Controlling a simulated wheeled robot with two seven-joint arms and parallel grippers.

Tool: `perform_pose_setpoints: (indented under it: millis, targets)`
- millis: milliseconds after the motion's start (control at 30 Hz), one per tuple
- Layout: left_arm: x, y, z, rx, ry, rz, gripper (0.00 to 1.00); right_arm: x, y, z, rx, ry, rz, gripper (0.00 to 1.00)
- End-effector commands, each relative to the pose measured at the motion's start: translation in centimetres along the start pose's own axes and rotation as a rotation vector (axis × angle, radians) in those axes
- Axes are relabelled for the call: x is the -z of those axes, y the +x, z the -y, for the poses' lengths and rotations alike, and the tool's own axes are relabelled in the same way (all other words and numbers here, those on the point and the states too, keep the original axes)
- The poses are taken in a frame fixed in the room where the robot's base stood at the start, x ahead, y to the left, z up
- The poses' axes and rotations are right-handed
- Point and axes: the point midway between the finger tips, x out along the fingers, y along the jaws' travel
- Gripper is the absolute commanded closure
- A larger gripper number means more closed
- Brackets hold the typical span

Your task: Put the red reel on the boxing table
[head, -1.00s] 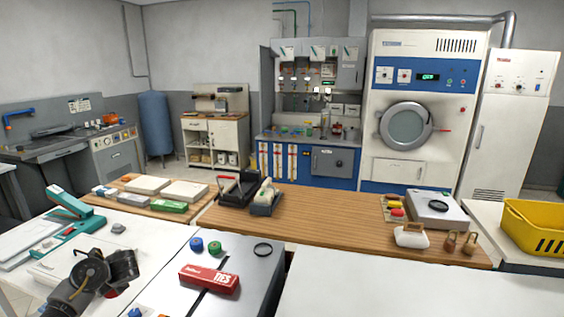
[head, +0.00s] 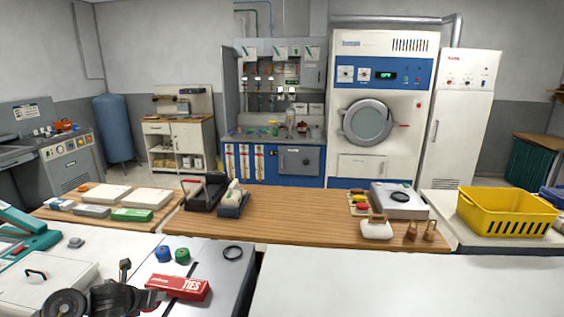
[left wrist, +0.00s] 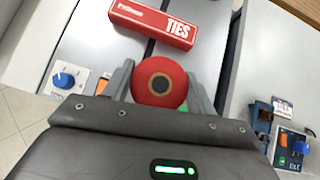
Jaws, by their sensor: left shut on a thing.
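My left gripper (left wrist: 160,92) is shut on the red reel (left wrist: 173,78), which shows its tan ring and dark hub between the fingers in the left wrist view. In the head view my left gripper (head: 140,300) is at the lower left, by the left end of the red TIES box (head: 180,288); the reel is mostly hidden there. Below the reel is a grey top (head: 215,268) with a dark slot. I cannot tell which surface is the boxing table. My right gripper is not in view.
A blue reel (head: 163,254), a green reel (head: 183,256) and a black ring (head: 233,253) lie on the grey top. A bare white table (head: 400,285) is at right, with a wooden counter (head: 290,215) behind. A yellow basket (head: 508,212) stands at far right.

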Motion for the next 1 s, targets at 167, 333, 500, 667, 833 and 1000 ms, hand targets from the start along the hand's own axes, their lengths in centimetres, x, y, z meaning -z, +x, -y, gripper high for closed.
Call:
perform_pose_setpoints:
  millis: [167, 333, 500, 667, 833, 1000]
  targets:
    - [-2.1, -3.5, 3.6, 0.139, 0.147, 0.009, 0.70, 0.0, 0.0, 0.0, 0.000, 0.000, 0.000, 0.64]
    - [-3.3, -8.2, 8.0, 0.294, 0.305, 0.006, 0.70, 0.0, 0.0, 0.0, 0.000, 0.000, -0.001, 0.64]
    - [-1.6, -13.5, 12.5, 0.458, 0.468, 0.002, 0.70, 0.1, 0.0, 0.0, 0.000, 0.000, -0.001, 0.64]
    - [1.2, -17.3, 15.3, 0.579, 0.585, -0.002, 0.70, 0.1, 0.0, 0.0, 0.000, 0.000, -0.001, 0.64]
    - [3.9, -20.0, 16.8, 0.664, 0.667, -0.003, 0.70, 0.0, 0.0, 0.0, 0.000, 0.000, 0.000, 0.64]
    - [6.2, -20.3, 17.4, 0.706, 0.705, -0.002, 0.70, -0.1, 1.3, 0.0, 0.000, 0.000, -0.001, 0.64]
